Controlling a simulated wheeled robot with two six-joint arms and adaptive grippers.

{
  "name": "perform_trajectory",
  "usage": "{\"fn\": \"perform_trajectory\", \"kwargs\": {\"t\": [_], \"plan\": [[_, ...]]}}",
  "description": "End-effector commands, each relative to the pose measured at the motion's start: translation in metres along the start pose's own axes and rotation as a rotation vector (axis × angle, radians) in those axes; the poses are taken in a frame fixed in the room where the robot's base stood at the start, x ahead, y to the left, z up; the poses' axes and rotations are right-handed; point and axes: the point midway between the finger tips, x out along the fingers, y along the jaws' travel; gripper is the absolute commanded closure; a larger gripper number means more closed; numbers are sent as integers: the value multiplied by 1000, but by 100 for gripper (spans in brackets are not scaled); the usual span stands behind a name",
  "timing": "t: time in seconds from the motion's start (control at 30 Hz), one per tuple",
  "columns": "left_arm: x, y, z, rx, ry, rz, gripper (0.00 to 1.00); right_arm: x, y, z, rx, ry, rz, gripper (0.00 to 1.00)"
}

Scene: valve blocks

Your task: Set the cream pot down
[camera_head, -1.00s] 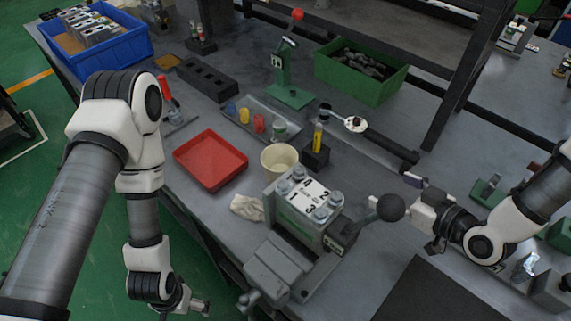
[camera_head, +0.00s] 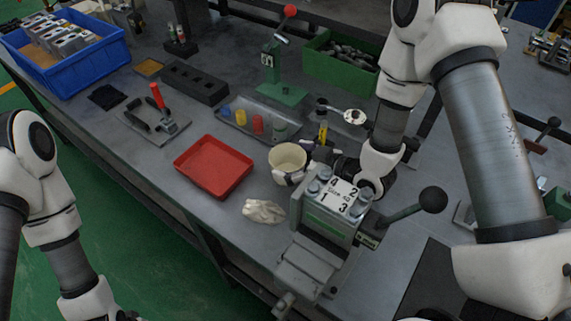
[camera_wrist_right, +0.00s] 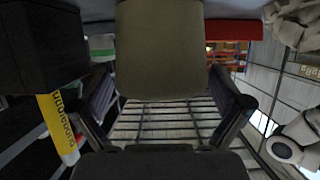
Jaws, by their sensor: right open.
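The cream pot (camera_head: 287,158) stands upright on the grey bench, between the red tray and the valve block. My right gripper (camera_head: 293,166) is at the pot, its fingers low on either side of it. In the right wrist view the pot (camera_wrist_right: 160,48) fills the top middle, and the open fingers (camera_wrist_right: 164,105) are spread to its left and right, with gaps beside it. The pot's base is partly hidden by a finger in the head view. My left arm shows at the lower left, but its gripper is out of the picture.
The valve block (camera_head: 327,212) with its black ball lever (camera_head: 432,199) stands close in front of my right wrist. A yellow-labelled tool (camera_head: 323,133) stands just behind.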

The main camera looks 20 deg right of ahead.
Motion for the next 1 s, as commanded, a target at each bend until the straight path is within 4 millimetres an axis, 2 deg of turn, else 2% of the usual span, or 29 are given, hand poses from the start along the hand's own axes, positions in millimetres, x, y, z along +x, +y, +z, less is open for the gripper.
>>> {"fn": "perform_trajectory", "kwargs": {"t": [0.1, 0.27, 0.3, 0.43, 0.77, 0.87, 1.0], "plan": [[-2, 0, 0, -1, 0, 0, 0, 12, 0, 0, -1, 0, -1, 0], [-1, 0, 0, 0, 0, 0, 0, 13, 0, 0, 1, 1, 1, 0], [-1, 0, 0, 0, 0, 0, 0, 12, 0, 0, 1, 1, 1, 4], [-1, 0, 0, 0, 0, 0, 0, 12, 0, 0, 0, 1, 1, 49], [-1, 0, 0, 0, 0, 0, 0, 12, 0, -1, 0, 1, 2, 49], [-1, 0, 0, 0, 0, 0, 0, 10, 1, -7, -1, 3, 2, 49], [0, 0, 0, 0, 0, 0, 0, 2, 1, -27, -1, 4, 3, 49]]}}
